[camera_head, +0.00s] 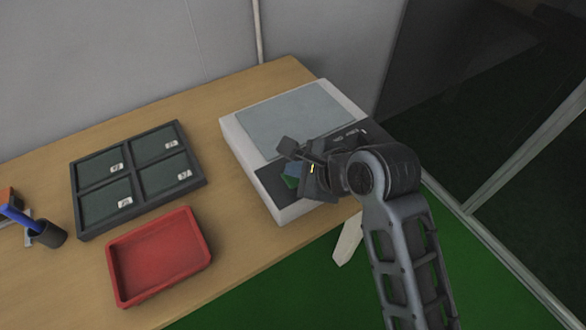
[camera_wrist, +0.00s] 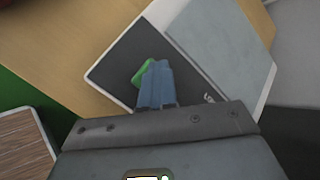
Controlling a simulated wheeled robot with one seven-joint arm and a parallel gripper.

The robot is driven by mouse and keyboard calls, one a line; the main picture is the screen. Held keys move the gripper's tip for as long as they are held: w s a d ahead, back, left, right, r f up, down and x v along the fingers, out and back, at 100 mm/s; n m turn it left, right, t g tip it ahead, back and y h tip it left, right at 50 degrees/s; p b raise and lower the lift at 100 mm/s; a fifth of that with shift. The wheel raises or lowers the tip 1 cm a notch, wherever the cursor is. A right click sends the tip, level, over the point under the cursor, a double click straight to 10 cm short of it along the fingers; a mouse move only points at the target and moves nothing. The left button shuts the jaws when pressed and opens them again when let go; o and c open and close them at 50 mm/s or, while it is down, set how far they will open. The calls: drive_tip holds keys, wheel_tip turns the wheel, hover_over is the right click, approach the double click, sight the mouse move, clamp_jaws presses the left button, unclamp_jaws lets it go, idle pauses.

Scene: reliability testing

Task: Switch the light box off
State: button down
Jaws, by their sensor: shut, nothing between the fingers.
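The light box (camera_head: 232,137) is a white slab with a dull grey-blue top panel and a dark control strip along its front. It stands at the right end of the table. In the wrist view the light box (camera_wrist: 225,45) fills the upper right. A green switch (camera_head: 290,182) sits on the dark strip and also shows in the wrist view (camera_wrist: 142,74). My gripper (camera_head: 287,166) is over the strip, its blue fingers (camera_wrist: 154,82) shut and empty right beside the green switch. The fingers partly cover the switch, and I cannot tell whether they touch it.
A dark four-compartment tray (camera_head: 109,155) with small white labels lies at the left. A red tray (camera_head: 195,222) sits in front of it. A dark cup (camera_head: 50,236) with a blue pen stands at the far left. A wall closes the back; green floor lies in front.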

sight(297, 179)
drive_tip(key=shift+r+p, duration=0.3)
drive_tip(key=shift+p, duration=0.6)
wheel_tip(297, 179, up, 6)
drive_tip(key=p, duration=0.7)
drive_tip(key=shift+r, duration=0.1)
idle(0.9)
